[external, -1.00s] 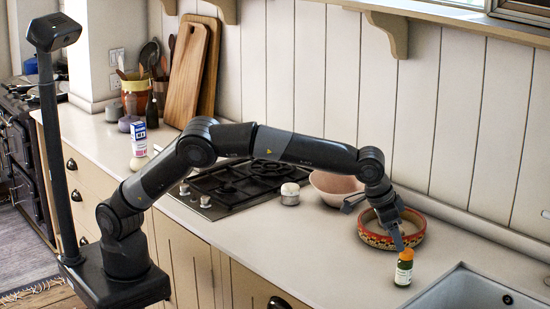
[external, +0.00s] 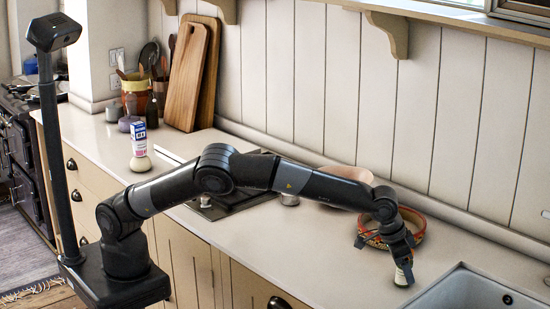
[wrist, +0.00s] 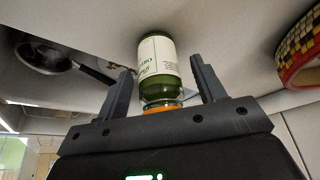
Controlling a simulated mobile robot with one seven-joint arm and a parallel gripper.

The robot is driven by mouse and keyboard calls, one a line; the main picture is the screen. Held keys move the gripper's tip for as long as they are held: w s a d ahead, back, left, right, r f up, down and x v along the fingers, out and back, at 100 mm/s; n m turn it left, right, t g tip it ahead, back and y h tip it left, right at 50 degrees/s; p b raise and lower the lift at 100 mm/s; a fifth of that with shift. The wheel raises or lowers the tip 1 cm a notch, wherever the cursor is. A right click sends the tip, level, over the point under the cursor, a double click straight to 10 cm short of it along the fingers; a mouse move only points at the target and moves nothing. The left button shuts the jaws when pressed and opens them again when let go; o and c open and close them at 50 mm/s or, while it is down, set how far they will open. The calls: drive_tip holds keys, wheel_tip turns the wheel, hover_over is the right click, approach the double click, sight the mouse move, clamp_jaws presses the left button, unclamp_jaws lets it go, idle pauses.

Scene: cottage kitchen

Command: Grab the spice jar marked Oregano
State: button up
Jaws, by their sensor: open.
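The spice jar (external: 402,277) stands upright on the counter near the sink. In the wrist view the jar (wrist: 158,66) is green glass with a white label and an orange cap. Its green lettering is partly turned away, so I cannot read the full name. My gripper (external: 400,254) is above the jar, pointing down, and hides its cap and upper part in the external view. In the wrist view my gripper (wrist: 162,67) is open, with one finger on each side of the jar and visible gaps between.
A patterned round dish (external: 412,214) stands just behind my gripper; it also shows in the wrist view (wrist: 302,55). A sink (external: 465,291) is to the right. A pinkish bowl (external: 350,173) and the hob (external: 232,207) lie to the left, partly behind my arm. The counter in front is clear.

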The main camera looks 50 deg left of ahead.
drive_tip(key=shift+c, duration=0.3)
drive_tip(key=shift+r, duration=0.1)
drive_tip(key=c, duration=1.1)
drive_tip(key=shift+o, duration=0.2)
